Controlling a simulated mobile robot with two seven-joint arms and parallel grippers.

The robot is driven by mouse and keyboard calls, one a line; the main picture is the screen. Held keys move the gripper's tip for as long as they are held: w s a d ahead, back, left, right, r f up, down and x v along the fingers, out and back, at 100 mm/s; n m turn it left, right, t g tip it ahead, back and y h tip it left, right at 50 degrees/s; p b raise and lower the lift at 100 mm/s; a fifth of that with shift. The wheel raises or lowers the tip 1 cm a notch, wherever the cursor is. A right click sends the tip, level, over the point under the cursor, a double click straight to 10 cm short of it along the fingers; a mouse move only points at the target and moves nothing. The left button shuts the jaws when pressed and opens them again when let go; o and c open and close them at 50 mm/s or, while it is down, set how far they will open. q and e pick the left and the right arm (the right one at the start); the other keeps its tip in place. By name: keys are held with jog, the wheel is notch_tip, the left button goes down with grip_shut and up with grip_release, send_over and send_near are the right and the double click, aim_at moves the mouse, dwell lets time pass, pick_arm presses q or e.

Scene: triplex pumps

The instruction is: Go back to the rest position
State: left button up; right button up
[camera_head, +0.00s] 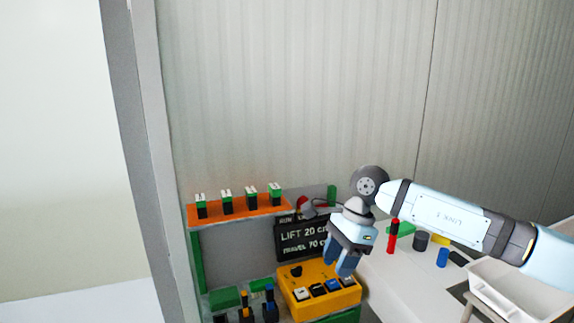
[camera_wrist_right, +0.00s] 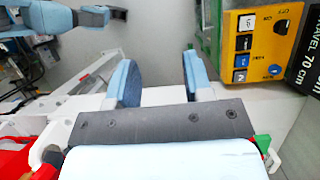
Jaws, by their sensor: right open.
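My right gripper (camera_head: 343,262) hangs from my right arm, which comes in from the right in the head view. Its fingers point down in front of the yellow control box (camera_head: 307,277). In the right wrist view the two blue fingers of this gripper (camera_wrist_right: 160,82) stand apart with nothing between them. The yellow box (camera_wrist_right: 258,52) with its buttons and knob is at the right there, clear of the fingers. My left gripper does not show in the head view.
An orange shelf (camera_head: 240,217) holds several green-and-black switches. A black sign (camera_head: 300,238) stands behind the yellow box. A white table (camera_head: 400,285) bears a red cylinder (camera_head: 392,236), a blue cylinder (camera_head: 442,257) and other small parts. A white bin (camera_head: 510,292) is at the right.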

jog(key=s+a+f+m+g+y, duration=0.1)
jog(key=s+a+f+m+y, duration=0.1)
jog(key=s+a+m+y, duration=0.4)
jog(key=s+a+f+m+g+y, duration=0.1)
jog(key=s+a+f+m+y, duration=0.25)
jog(key=s+a+y, duration=0.35)
jog(key=d+f+m+t+h, duration=0.2)
jog(key=d+f+m+t, duration=0.4)
jog(key=m, duration=0.5)
jog(key=s+d+f+m+t+h, duration=0.15)
jog(key=f+m+t, duration=0.25)
jog(key=m+t, duration=0.55)
jog(key=d+f+m+t+h, duration=0.3)
jog(key=d+f+m+t, duration=0.15)
jog(key=m, duration=0.85)
jog(key=s+d+f+m+g+h, duration=0.2)
jog(key=s+d+f+m+h, duration=0.1)
jog(key=s+d+f+m, duration=0.2)
jog(key=s+d+f+m+g+h, duration=0.3)
jog(key=s+d+f+m+h, duration=0.1)
jog(key=s+f, duration=0.6)
jog(key=d+f+m+b, duration=0.1)
jog(key=f+m, duration=0.1)
jog(key=shift+s+m, duration=0.25)
jog(key=shift+m, duration=0.15)
jog(key=shift+d, duration=0.1)
